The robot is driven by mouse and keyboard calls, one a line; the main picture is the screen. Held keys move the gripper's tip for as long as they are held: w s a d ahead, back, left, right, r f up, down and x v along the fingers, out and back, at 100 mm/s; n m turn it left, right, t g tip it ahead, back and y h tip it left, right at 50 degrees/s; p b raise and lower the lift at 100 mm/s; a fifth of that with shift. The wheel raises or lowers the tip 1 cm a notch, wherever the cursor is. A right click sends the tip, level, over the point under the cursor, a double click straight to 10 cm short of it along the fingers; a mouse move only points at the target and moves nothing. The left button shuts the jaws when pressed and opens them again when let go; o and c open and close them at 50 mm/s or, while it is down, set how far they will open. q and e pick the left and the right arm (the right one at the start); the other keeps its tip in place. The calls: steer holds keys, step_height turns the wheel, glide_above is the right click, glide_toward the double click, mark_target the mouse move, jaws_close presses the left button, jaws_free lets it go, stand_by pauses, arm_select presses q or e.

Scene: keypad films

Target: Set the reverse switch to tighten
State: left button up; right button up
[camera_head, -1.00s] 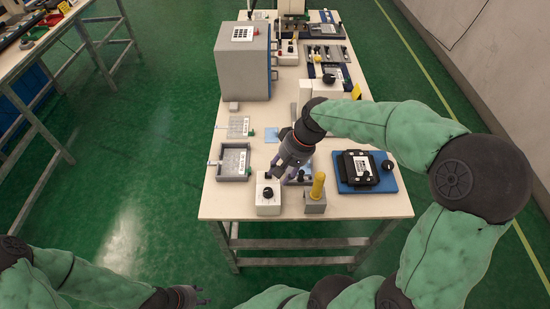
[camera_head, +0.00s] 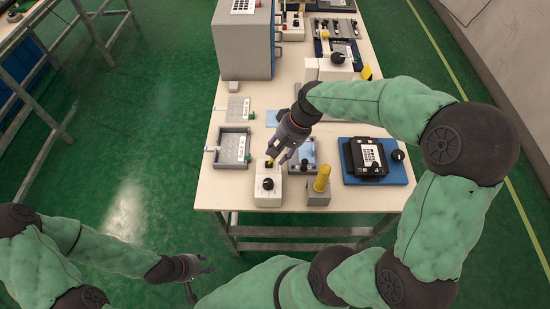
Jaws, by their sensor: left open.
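Which part is the reverse switch cannot be told at this size. A white box (camera_head: 268,198) with a round black knob (camera_head: 268,184) stands at the near edge of the table. A small dark and yellow part sits at its far end. My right gripper (camera_head: 276,160) reaches down just above that far end; whether it touches is unclear, and its finger gap is too small to judge. A grey block (camera_head: 318,198) with a yellow upright handle (camera_head: 322,178) stands to the right. My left gripper (camera_head: 200,273) is open and empty, off the table at the lower left.
A black device (camera_head: 366,158) lies on a blue base at right. A grey tray (camera_head: 233,148) and a flat plate lie at left. A big grey cabinet (camera_head: 244,45) stands behind. My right forearm crosses above the table's right side.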

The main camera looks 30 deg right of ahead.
mark_target(272, 160)
steer(key=shift+b+x, duration=0.45)
steer(key=shift+x, duration=1.35)
jaws_close()
